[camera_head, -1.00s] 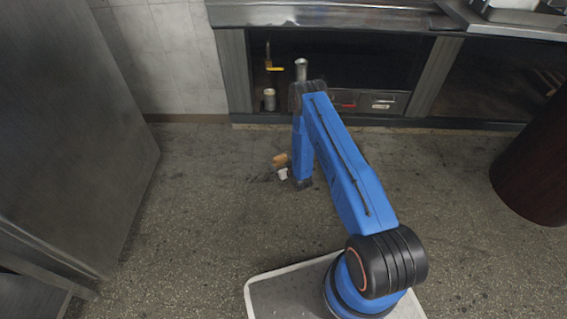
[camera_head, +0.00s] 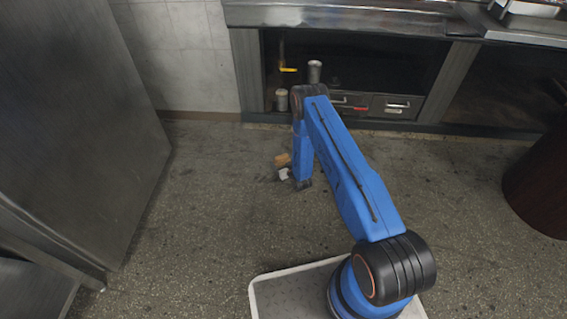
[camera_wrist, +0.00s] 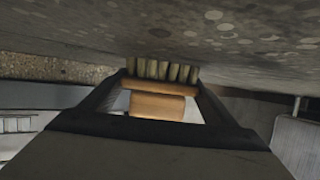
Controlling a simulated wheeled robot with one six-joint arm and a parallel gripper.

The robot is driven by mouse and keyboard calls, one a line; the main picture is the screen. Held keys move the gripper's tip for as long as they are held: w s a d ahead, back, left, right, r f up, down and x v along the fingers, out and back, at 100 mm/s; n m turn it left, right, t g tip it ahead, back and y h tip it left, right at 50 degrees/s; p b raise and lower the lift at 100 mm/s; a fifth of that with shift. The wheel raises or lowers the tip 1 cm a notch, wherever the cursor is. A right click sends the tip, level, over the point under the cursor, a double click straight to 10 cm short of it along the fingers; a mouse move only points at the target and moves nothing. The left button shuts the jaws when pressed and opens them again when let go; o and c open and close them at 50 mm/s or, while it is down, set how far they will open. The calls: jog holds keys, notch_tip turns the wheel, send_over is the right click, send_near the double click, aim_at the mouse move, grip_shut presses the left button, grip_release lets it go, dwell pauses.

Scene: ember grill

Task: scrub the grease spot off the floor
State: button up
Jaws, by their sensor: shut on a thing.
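A scrub brush with a tan wooden body (camera_head: 282,159) and pale bristles is down at the floor in the head view. In the wrist view its wooden block (camera_wrist: 158,105) sits between the two dark fingers of my gripper (camera_wrist: 160,110), which is shut on it. Its bristles (camera_wrist: 160,69) point at the floor and look to touch it or nearly so. In the head view my gripper (camera_head: 287,174) is low at the floor, partly hidden by my blue arm. A faint dark grease smear (camera_head: 265,179) shows on the floor just left of the gripper.
A steel cabinet (camera_head: 90,140) stands at the left. A counter with open shelves (camera_head: 350,75) runs along the back, holding drawers and a can. A dark reddish-brown round object (camera_head: 540,185) stands at the right. The speckled floor (camera_head: 200,225) around the brush is clear.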

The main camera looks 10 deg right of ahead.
aim_at(289, 160)
jog(key=shift+w+d, duration=0.2)
jog(key=shift+w, duration=0.5)
jog(key=shift+s+d+r, duration=0.1)
jog(key=shift+s+d, duration=0.2)
jog(key=shift+d, duration=0.6)
jog(key=shift+s+d, duration=0.25)
jog(key=shift+d, duration=0.6)
jog(key=shift+s+d, duration=0.2)
jog(key=shift+d, duration=0.45)
jog(key=shift+s+d, duration=0.25)
jog(key=shift+d, duration=0.4)
jog(key=shift+s+d, duration=0.2)
jog(key=shift+d, duration=0.45)
jog(key=shift+s+d, duration=0.25)
jog(key=shift+d, duration=0.55)
jog(key=shift+s+d, duration=0.2)
jog(key=shift+d, duration=0.55)
jog(key=shift+s+d+f, duration=0.1)
jog(key=shift+s+d, duration=0.2)
jog(key=shift+d, duration=0.55)
jog(key=shift+s+d+f, duration=0.1)
jog(key=shift+s+d, duration=0.2)
jog(key=shift+d, duration=0.5)
jog(key=shift+r, duration=3.05)
jog(key=shift+r, duration=0.1)
